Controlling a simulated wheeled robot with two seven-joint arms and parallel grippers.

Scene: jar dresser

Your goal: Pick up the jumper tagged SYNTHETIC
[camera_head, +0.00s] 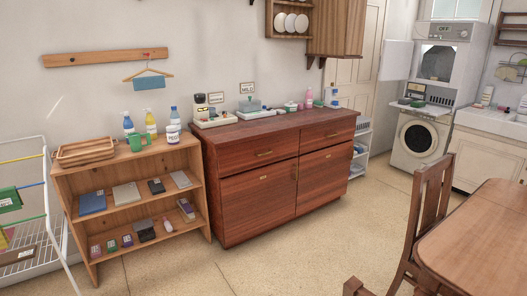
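No jumper with a readable SYNTHETIC tag shows. A green item (9,199) hangs on the drying rack (60,215) at the left edge, with a small tag on it too small to read. A brownish item (18,256) with a pale label and a yellow-green item (5,239) sit lower on the rack, cut by the frame edge. A blue cloth (147,84) hangs from a hanger on the wall rail. Neither of my grippers is in view.
A wooden shelf (150,203) holds bottles, trays and folded items. A red-brown dresser (255,195) stands beside it. A washing machine (419,140) stands at the back right. A chair (428,205) and table (485,235) fill the right front. The floor (270,265) before the dresser is clear.

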